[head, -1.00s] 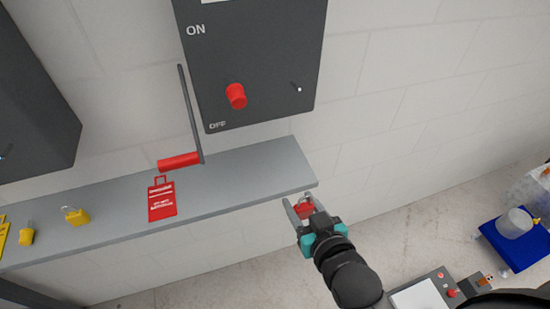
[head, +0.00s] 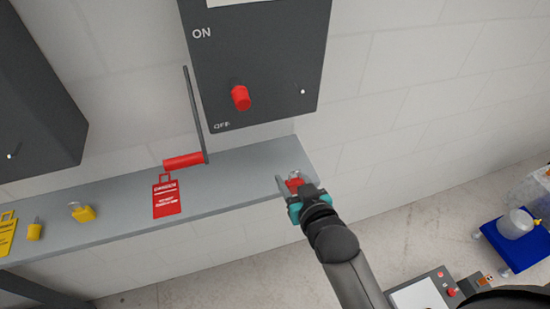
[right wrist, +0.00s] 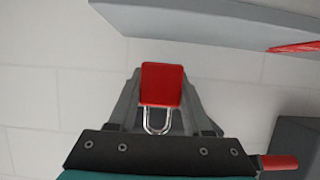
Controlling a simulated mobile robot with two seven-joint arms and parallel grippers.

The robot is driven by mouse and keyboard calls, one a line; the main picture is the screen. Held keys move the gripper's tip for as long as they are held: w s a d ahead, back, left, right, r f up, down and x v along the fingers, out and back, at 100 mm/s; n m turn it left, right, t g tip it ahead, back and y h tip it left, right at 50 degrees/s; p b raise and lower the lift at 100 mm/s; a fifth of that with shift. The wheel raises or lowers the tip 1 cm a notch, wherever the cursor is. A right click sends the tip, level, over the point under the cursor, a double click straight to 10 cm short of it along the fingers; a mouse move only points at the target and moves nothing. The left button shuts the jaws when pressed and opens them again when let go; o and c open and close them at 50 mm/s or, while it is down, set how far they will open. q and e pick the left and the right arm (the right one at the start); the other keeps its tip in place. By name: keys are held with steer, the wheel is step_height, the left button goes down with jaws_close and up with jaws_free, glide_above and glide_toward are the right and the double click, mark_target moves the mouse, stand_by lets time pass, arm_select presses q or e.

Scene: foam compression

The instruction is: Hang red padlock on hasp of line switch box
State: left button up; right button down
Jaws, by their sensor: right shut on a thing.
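My right gripper (head: 287,186) is shut on the red padlock (head: 295,184), in front of the right end of the grey shelf. In the right wrist view the padlock (right wrist: 161,84) shows its red body between the fingers and its silver shackle toward the gripper's base. The dark line switch box (head: 265,60) is on the wall above the shelf, with ON and OFF marks and a red knob (head: 241,98). A small bright spot (head: 303,91) at its lower right may be the hasp; it is too small to tell. My left gripper is not in view.
The grey shelf (head: 240,185) carries a red danger tag (head: 166,196), two yellow padlocks (head: 83,212) and a yellow tag (head: 7,232). A lever with a red handle (head: 184,161) hangs beside the box. Another dark box (head: 35,100) is at left. A blue cart (head: 515,242) stands at right.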

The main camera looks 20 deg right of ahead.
glide_above(275, 165)
steer(key=shift+s+r, duration=0.1)
steer(key=shift+s, duration=0.05)
step_height(275, 165, down, 3)
steer(key=shift+r+b, duration=0.15)
steer(key=shift+b, duration=0.4)
step_height(275, 165, down, 4)
steer(key=shift+r+b, duration=0.2)
steer(key=shift+b, duration=0.25)
steer(key=shift+w+f+p, duration=0.1)
steer(key=shift+w+p, duration=0.15)
steer(key=shift+p, duration=0.1)
steer(key=shift+f, duration=0.1)
steer(key=shift+f, duration=0.2)
steer(key=shift+c, duration=1.7)
jaws_free()
